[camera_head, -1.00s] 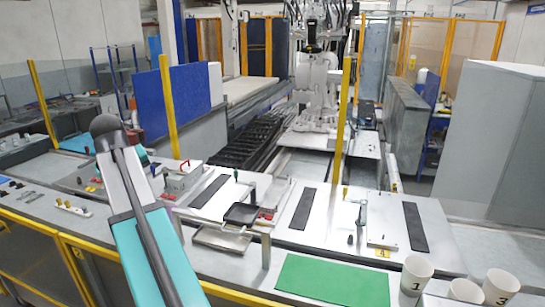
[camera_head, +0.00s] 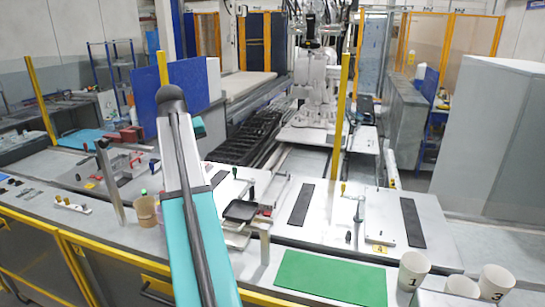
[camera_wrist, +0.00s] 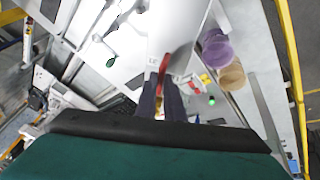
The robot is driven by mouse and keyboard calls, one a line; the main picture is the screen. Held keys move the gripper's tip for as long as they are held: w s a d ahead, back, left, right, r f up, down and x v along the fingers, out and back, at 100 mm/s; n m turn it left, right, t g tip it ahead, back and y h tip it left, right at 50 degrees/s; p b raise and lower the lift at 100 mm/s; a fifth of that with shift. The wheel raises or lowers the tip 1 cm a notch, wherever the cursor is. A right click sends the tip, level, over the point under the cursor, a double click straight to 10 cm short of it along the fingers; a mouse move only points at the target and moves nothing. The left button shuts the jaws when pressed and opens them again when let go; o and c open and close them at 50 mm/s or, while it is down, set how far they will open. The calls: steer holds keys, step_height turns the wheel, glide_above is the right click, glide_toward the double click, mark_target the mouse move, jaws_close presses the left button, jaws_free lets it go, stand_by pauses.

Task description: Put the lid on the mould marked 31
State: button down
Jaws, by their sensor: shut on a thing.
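In the wrist view my gripper (camera_wrist: 161,98) has its dark fingers close together at a red, upright handle-like piece (camera_wrist: 163,68). A pale flat plate (camera_wrist: 182,28) shows beyond it; I take the held piece to be the lid, but its outline is partly cut off. A small label lies beside the handle, too small to read surely. I cannot make out a mould marked 31. In the head view my arm crosses the left-centre bench and my gripper is not visible there.
A metal post (camera_head: 110,185) rises to the left. A black tray (camera_head: 240,210) is right of my arm. The green mat (camera_head: 330,278) is bare.

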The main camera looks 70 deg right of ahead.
steer(key=s+d+f+m+g+b, duration=0.1)
steer(key=s+d+m, duration=0.3)
steer(key=s+d, duration=0.5)
steer(key=s+d+f+m+g+b, duration=0.2)
steer(key=s+d+f+m, duration=0.2)
steer(key=s+d, duration=0.6)
steer(key=d, duration=0.4)
steer(key=shift+s+f, duration=0.15)
steer(key=shift+s, duration=0.1)
steer(key=shift+f, duration=0.1)
steer(key=shift+f+b, duration=1.3)
steer(key=shift+f, duration=1)
steer(key=shift+a+f, duration=0.1)
steer(key=shift+f, duration=0.9)
stand_by(0.5)
